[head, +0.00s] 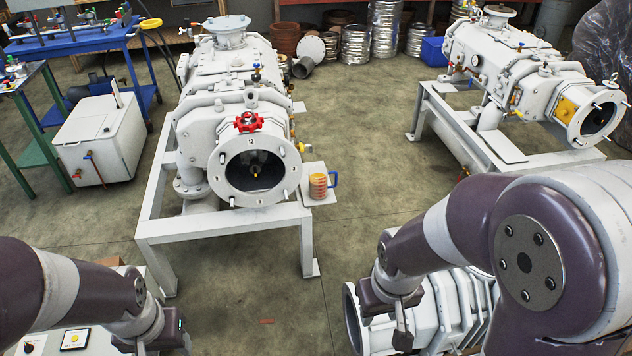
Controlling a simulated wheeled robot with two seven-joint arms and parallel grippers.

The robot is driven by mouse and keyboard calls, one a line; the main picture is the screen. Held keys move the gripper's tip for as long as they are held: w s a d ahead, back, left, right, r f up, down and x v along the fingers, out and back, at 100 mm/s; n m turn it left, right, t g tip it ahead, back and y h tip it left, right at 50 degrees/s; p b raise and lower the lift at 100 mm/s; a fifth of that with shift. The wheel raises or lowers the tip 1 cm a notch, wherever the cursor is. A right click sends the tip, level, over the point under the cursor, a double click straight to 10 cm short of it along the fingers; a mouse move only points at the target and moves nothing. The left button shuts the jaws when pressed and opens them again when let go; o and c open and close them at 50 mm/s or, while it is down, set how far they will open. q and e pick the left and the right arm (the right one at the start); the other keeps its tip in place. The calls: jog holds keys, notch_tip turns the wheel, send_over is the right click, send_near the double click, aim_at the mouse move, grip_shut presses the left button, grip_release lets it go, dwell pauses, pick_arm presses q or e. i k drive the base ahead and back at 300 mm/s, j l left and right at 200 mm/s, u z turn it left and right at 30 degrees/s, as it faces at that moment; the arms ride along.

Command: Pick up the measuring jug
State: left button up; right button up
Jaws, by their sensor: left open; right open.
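The measuring jug (318,186) has orange contents or colouring, markings on its side and a blue handle on its right. It stands upright on a small white plate (318,200) at the right side of the near pump's frame. My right gripper (402,338) is below and to the right of the jug in the picture, pointing down, apart from it and open. My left gripper (150,350) is at the bottom left, far from the jug and open; its fingertips are partly cut off by the lower edge. Neither gripper visibly holds anything.
A large white screw pump (235,130) with a red handwheel (248,122) stands on a white frame (225,226) left of the jug. Another pump (515,65) stands at the right. Ribbed machinery (455,305) lies below my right arm. The middle floor is clear.

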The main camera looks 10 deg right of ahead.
aim_at(318, 175)
jog(key=i+l+u, duration=0.2)
jog(key=i, duration=1.8)
jog(key=j, duration=0.15)
